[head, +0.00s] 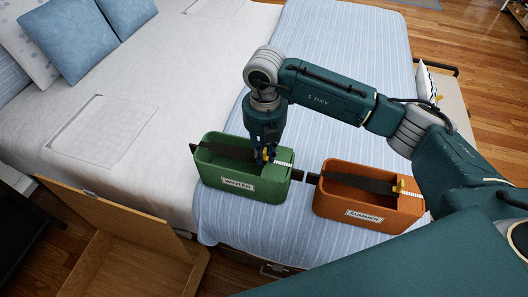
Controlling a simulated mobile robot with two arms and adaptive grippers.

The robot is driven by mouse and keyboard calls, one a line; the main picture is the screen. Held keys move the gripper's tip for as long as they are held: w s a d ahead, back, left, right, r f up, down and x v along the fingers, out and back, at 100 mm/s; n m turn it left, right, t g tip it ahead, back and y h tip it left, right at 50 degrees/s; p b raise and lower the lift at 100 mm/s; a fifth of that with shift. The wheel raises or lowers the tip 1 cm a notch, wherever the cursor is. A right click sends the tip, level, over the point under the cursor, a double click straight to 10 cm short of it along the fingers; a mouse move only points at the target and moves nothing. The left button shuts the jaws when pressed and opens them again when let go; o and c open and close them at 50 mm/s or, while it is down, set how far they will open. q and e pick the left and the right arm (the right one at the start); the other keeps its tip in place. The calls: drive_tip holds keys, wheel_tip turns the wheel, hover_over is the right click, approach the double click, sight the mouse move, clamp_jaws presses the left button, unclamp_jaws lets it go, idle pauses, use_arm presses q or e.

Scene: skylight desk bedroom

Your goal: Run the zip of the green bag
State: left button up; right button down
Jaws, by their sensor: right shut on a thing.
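The green bag (268,190) stands on the blue striped bedspread, open at the top, with a label reading "WINTER" on its front. A dark zip band (228,152) runs across its opening, with pale teeth (284,165) at the right end. My right gripper (265,155) reaches down from above to the right part of this band. It is shut on the yellow zip pull (266,155), which is mostly hidden by the fingers. My left gripper is not in view.
An orange bag (340,208) labelled "SUMMER" stands close to the right, its yellow pull (399,186) at the right end. Blue pillows (72,40) lie at the far left. A wooden box or open drawer (130,265) is below the bed's edge. The bed's left part is clear.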

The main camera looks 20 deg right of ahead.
sight(224, 151)
drive_tip(key=shift+s+f, duration=0.1)
drive_tip(key=shift+f, duration=0.1)
drive_tip(key=shift+w+a+f+b, duration=0.1)
drive_tip(key=shift+w+a+b, duration=0.2)
drive_tip(key=shift+a, duration=0.15)
drive_tip(key=shift+w+a+b, duration=0.25)
drive_tip(key=shift+w+a, duration=0.05)
drive_tip(key=shift+a, duration=0.25)
drive_tip(key=shift+w+a+b, duration=0.2)
drive_tip(key=shift+w+a, duration=0.1)
drive_tip(key=shift+a, duration=0.2)
drive_tip(key=shift+w+a+b, duration=0.2)
drive_tip(key=shift+w+a, duration=0.1)
drive_tip(key=shift+a, duration=0.2)
drive_tip(key=shift+w+a+b, duration=0.15)
drive_tip(key=shift+w+a, duration=0.15)
drive_tip(key=shift+a, duration=0.2)
drive_tip(key=shift+w+a+f+b, duration=0.1)
drive_tip(key=shift+w+a+b, duration=0.5)
drive_tip(key=shift+a, duration=0.4)
drive_tip(key=shift+w+a+b, duration=0.45)
drive_tip(key=shift+w+a, duration=0.25)
drive_tip(key=shift+a, duration=0.25)
drive_tip(key=shift+w+a, duration=0.4)
drive_tip(key=shift+a, duration=0.15)
drive_tip(key=shift+a+b, duration=0.1)
drive_tip(key=shift+b, duration=0.2)
